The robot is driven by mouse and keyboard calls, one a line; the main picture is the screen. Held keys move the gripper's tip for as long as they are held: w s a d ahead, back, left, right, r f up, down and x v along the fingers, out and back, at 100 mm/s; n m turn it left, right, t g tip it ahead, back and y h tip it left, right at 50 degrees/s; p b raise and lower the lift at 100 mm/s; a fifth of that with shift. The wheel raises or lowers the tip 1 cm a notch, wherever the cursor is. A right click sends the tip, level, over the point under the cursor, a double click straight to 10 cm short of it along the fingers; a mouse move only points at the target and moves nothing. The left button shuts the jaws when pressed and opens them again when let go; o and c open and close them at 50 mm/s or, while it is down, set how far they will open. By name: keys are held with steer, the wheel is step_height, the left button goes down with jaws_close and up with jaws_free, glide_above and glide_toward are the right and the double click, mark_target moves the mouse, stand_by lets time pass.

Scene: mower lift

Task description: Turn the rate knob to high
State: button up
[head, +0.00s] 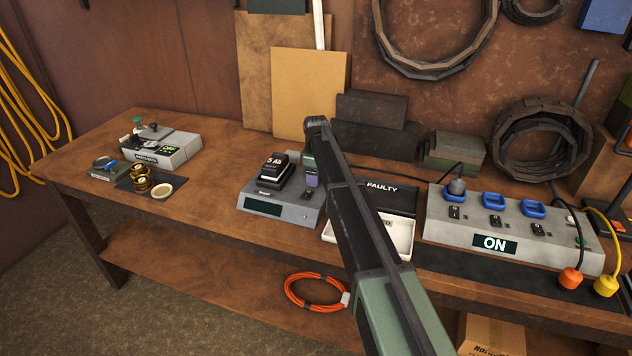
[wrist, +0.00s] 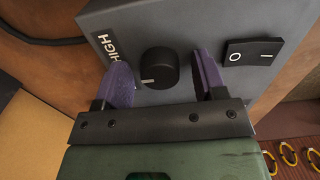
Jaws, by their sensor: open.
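The rate knob (wrist: 161,67) is a round black dial on a grey panel in the wrist view. Its pale pointer mark lies at its lower left. A white HIGH label (wrist: 114,48) is on the panel to the left of the knob. My gripper (wrist: 160,64) is open, with one purple finger on each side of the knob and visible gaps between. In the head view my gripper (head: 311,180) is at the right part of the grey charger box (head: 270,207). My arm and gripper hide the knob there.
A black rocker switch (wrist: 254,52) is close to the right of my right finger. A black battery (head: 271,173) marked 5 Ah sits on the charger. A white tray (head: 398,238) and a grey power box (head: 440,227) showing ON stand to the right.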

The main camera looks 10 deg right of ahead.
steer(key=c, duration=0.9)
steer(key=shift+c, duration=0.2)
steer(key=shift+m, duration=0.4)
steer(key=m, duration=0.2)
steer(key=shift+m, duration=0.4)
steer(key=m, duration=0.3)
steer(key=shift+m, duration=0.3)
steer(key=m, duration=0.6)
steer(key=shift+m, duration=0.3)
